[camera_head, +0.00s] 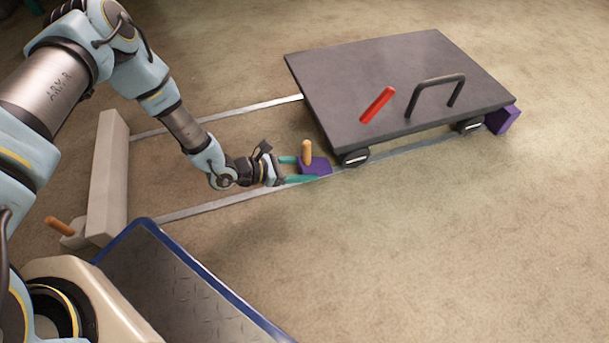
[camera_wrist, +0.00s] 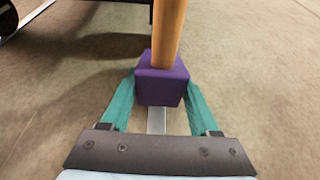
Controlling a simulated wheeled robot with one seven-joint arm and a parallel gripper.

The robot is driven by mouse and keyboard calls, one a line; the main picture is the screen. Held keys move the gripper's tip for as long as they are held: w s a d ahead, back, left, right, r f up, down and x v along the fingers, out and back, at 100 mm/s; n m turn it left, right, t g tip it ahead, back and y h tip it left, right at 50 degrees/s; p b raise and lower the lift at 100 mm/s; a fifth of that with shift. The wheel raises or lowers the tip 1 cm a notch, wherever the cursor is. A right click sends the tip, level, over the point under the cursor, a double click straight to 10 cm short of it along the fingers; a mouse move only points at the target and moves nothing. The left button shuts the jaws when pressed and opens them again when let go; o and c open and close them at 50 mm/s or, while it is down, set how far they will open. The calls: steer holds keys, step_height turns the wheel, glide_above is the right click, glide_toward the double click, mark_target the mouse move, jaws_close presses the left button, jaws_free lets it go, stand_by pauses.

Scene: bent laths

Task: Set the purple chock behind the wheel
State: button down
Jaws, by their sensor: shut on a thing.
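The purple chock (camera_head: 317,167) has an upright orange peg handle (camera_head: 307,152) and sits at the near rail, just left of the cart's front-left wheel (camera_head: 354,158). My gripper (camera_head: 302,170) has its teal fingers on both sides of the chock and is shut on it. In the wrist view the chock (camera_wrist: 162,84) is between the fingertips, over the metal strip, with its peg rising out of the frame. A gap between chock and wheel looks small; I cannot tell whether they touch. A second purple block (camera_head: 503,119) is at the cart's right end, beside the other near wheel (camera_head: 470,127).
The dark flat cart (camera_head: 400,70) carries a red lever (camera_head: 377,104) and a black handle (camera_head: 436,92). Two metal rails (camera_head: 215,205) run to a beige end beam (camera_head: 108,180). A grey block with an orange peg (camera_head: 60,228) is beside the beam. Open carpet lies at lower right.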

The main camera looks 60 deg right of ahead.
steer(key=shift+f+b, duration=0.4)
steer(key=shift+f, duration=0.65)
steer(key=shift+f, duration=0.2)
steer(key=shift+c, duration=0.6)
jaws_free()
steer(key=shift+r, duration=0.15)
steer(key=shift+w+a+r, duration=0.15)
steer(key=shift+r, duration=0.05)
steer(key=p+v, duration=0.4)
steer(key=v, duration=0.6)
steer(key=shift+w+a+r+p, duration=0.1)
steer(key=shift+a+r+p, duration=0.1)
steer(key=shift+a+p, duration=0.1)
steer(key=shift+w+a, duration=0.25)
steer(key=shift+a, duration=0.1)
